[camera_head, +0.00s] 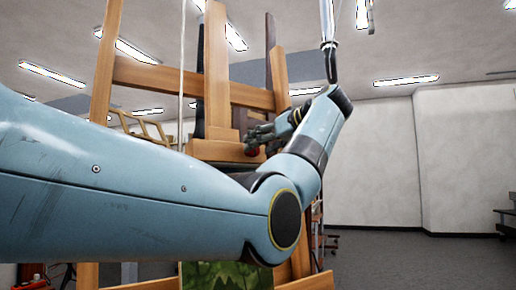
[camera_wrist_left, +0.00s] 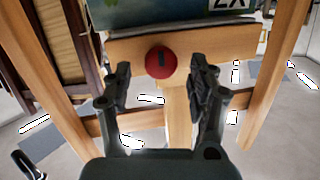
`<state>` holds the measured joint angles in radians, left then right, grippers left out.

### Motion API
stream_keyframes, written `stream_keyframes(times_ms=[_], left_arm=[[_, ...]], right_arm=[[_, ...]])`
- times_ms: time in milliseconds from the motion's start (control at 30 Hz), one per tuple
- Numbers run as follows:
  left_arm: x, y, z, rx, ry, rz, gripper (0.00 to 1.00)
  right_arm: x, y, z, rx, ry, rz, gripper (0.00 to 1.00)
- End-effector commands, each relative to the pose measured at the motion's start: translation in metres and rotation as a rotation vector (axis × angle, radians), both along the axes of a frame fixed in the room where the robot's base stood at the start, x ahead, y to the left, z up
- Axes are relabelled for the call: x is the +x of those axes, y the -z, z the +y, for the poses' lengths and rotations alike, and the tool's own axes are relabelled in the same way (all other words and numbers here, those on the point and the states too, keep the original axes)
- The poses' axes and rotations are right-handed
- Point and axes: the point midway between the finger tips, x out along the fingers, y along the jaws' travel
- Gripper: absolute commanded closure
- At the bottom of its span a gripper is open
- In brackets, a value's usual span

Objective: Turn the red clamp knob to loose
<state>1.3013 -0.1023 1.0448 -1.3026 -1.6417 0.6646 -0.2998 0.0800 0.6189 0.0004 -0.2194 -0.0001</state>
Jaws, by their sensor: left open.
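The red clamp knob (camera_wrist_left: 161,61) is round with a dark upright mark on its face. It sits on a wooden crosspiece (camera_wrist_left: 222,45) of the easel. My left gripper (camera_wrist_left: 159,72) is open, with one dark finger on each side of the knob in the wrist view. The fingers look apart from the knob; how far they are from it in depth is hard to tell. In the head view the left gripper (camera_head: 264,134) is at the easel's middle, and the knob (camera_head: 252,151) shows small and partly covered just below it. My right gripper is not in view.
The wooden easel (camera_head: 104,70) stands upright ahead, with its lower part behind my left arm. A green picture (camera_head: 225,277) shows low on it. In the wrist view a panel (camera_wrist_left: 160,14) rests above the crosspiece. Open floor (camera_head: 400,260) lies to the right.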

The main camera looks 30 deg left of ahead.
Motion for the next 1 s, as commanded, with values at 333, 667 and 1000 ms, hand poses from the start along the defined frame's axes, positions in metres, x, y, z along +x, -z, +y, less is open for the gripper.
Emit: stream_keyframes(times_ms=[333,667,1000], left_arm=[[-0.016,-0.022,-0.073,0.0,0.005,-0.002,0.41],[-0.022,-0.029,-0.097,0.0,0.002,-0.002,0.41],[-0.022,-0.029,-0.097,0.0,0.002,-0.002,0.41]], right_arm=[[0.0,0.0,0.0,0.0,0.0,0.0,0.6],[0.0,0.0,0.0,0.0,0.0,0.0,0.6],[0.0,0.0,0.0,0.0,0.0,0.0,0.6]])
